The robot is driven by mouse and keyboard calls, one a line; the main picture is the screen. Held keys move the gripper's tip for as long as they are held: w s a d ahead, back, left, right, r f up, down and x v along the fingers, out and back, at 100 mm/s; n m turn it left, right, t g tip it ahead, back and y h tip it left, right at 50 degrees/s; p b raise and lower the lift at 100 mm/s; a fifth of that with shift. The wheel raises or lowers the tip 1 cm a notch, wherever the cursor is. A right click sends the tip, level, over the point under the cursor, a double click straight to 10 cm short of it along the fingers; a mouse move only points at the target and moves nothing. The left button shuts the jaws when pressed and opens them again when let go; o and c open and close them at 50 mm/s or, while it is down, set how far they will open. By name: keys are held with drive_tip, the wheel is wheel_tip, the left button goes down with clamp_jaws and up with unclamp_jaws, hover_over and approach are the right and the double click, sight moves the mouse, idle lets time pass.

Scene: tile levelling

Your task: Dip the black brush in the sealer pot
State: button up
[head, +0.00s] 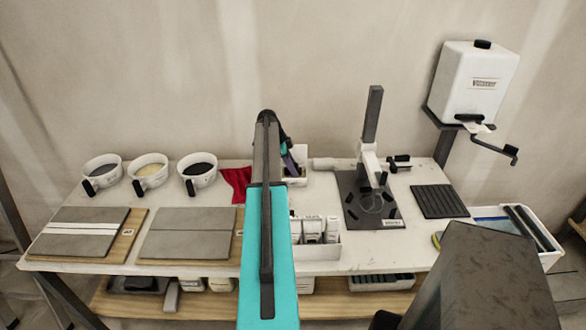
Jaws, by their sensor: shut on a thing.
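My teal and dark grey arm (265,230) reaches up the middle of the picture over the table. Its far end bends down behind the forearm, and the gripper there is hidden. Three white pots with black handles stand at the back left: one with dark grey contents (103,170), one with pale yellow contents (150,173) and one with black contents (198,174). I cannot tell which one is the sealer pot. I cannot make out the black brush. A small white holder (294,181) with a purple item shows partly behind my arm.
Two boards with grey tiles (78,233) (188,234) lie at the front left. A red cloth (236,181) lies left of my arm. A white bin (318,250), a dark stand (373,110) and a black ribbed mat (439,201) are on the right. A white dispenser (472,85) stands behind.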

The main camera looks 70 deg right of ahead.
wheel_tip(320, 180, up, 12)
drive_tip(key=p, duration=0.3)
idle(1.3)
